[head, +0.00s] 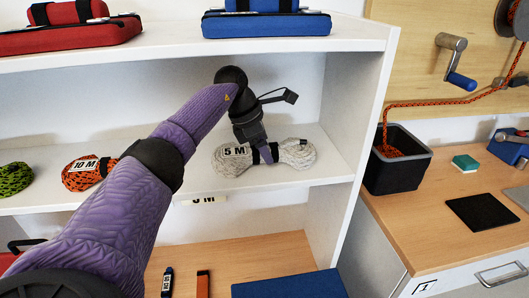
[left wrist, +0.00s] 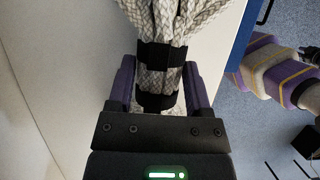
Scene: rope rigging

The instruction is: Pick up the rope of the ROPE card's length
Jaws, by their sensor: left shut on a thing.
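The white-grey rope coil (head: 296,154) with a "5 M" tag lies on the middle shelf, bound with black bands. My left gripper (head: 263,152) reaches down onto its middle. In the left wrist view, my left gripper's purple fingers (left wrist: 160,88) stand on both sides of the banded middle of the white-grey rope (left wrist: 172,20), shut on it. An orange rope coil (head: 82,178) tagged "10 M" and a green rope coil (head: 14,179) lie to the left. No ROPE card can be made out. My right gripper is not in view.
The middle shelf (head: 320,181) has a side wall close right of the white-grey rope. A red case (head: 70,38) and a blue case (head: 266,24) sit on the shelf above. Right of the shelves, a dark bin (head: 398,172) holds orange rope running to a winch.

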